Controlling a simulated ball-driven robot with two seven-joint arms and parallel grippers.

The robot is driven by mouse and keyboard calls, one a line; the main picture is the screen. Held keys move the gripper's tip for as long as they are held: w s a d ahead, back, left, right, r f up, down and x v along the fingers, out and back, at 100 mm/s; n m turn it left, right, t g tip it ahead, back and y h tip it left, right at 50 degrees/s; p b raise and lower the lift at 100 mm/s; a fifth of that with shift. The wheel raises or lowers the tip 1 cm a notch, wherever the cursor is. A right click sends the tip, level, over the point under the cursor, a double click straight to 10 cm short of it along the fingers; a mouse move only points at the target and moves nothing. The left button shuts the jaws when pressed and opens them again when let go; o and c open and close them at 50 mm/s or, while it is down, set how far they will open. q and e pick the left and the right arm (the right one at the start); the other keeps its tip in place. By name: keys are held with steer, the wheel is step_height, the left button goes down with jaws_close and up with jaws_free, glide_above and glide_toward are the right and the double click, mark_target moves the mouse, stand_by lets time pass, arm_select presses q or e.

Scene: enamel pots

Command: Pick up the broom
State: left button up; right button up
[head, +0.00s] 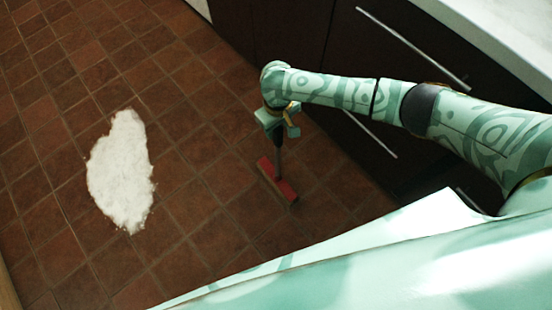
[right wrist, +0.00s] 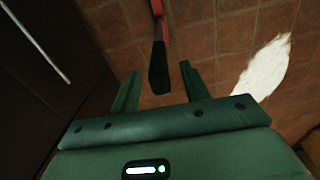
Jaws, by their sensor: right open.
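The broom stands on the tiled floor in the head view, with a red head (head: 277,181) and a thin grey handle (head: 279,160) rising towards my right gripper. My right gripper (head: 280,118) is at the upper end of the handle, pointing down. In the right wrist view my right gripper (right wrist: 160,70) is open, with its two green fingers apart. The dark end of the broom handle (right wrist: 158,68) shows in line with the gap between the fingers. I cannot tell whether it touches either finger. My left gripper is not in view.
A white patch of powder (head: 121,172) lies on the brown tiles left of the broom and also shows in the right wrist view (right wrist: 264,68). Dark cabinets (head: 305,40) with long metal handles run close along the right. A pale counter (head: 505,45) tops them. The floor at left is otherwise clear.

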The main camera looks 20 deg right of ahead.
step_height(320, 180, down, 3)
steer(key=shift+r+b, duration=0.15)
steer(key=shift+b, duration=0.35)
steer(key=shift+f, duration=0.3)
steer(key=shift+w, duration=0.1)
steer(key=shift+r, duration=0.2)
jaws_close()
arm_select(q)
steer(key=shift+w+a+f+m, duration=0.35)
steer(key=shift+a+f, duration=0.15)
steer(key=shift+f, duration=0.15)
